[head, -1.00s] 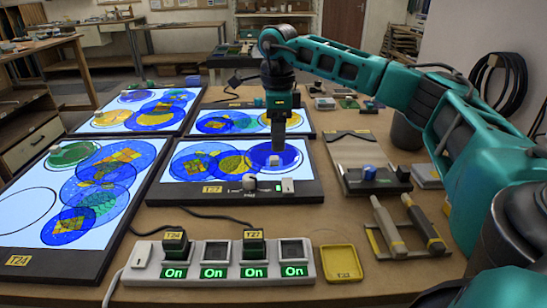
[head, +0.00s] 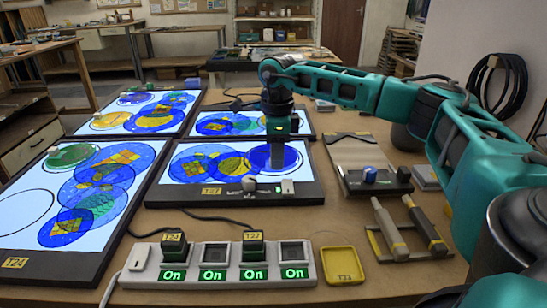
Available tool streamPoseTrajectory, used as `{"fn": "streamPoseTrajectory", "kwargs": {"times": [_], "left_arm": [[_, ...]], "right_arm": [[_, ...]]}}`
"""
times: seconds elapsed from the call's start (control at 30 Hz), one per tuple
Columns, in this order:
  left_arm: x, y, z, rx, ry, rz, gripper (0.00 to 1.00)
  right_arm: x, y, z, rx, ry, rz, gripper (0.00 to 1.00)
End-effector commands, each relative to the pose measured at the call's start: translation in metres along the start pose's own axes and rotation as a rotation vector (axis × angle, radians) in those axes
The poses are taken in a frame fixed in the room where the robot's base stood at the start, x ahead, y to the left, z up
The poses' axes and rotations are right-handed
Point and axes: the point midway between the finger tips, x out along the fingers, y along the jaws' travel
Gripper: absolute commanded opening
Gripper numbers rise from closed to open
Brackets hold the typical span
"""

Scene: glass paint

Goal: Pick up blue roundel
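A blue roundel (head: 259,156) lies at the right end of the lit panel marked T27 (head: 228,193), slightly right of a yellow-and-blue roundel (head: 233,166). My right gripper (head: 277,164) points straight down over the blue roundel, with its tip at or just above the roundel's middle. The gripper hides the middle of the roundel, and I cannot tell whether its fingers are apart or touching it. Other blue-toned roundels lie on the T24 panel (head: 20,263) and the panels behind. My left gripper is not in view.
A power strip (head: 219,274) with several green "On" labels lies in front, beside a yellow tray (head: 342,265). Two grey pen-like tools (head: 387,222) lie on a rest at the right. Cables cross the brown table.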

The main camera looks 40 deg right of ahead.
Motion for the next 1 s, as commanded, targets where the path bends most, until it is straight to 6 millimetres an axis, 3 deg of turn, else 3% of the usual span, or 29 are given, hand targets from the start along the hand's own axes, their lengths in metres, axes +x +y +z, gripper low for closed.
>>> {"fn": "streamPoseTrajectory", "kwargs": {"times": [0.23,0.73,1.0], "left_arm": [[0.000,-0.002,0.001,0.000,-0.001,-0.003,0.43],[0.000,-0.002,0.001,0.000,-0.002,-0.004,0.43],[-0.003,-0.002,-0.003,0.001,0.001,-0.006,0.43]], "right_arm": [[0.000,0.000,0.000,0.000,0.000,0.000,0.00],[-0.003,0.000,0.001,0.000,-0.001,-0.001,0.00],[-0.032,-0.001,0.001,0.000,-0.004,-0.003,0.00]]}}
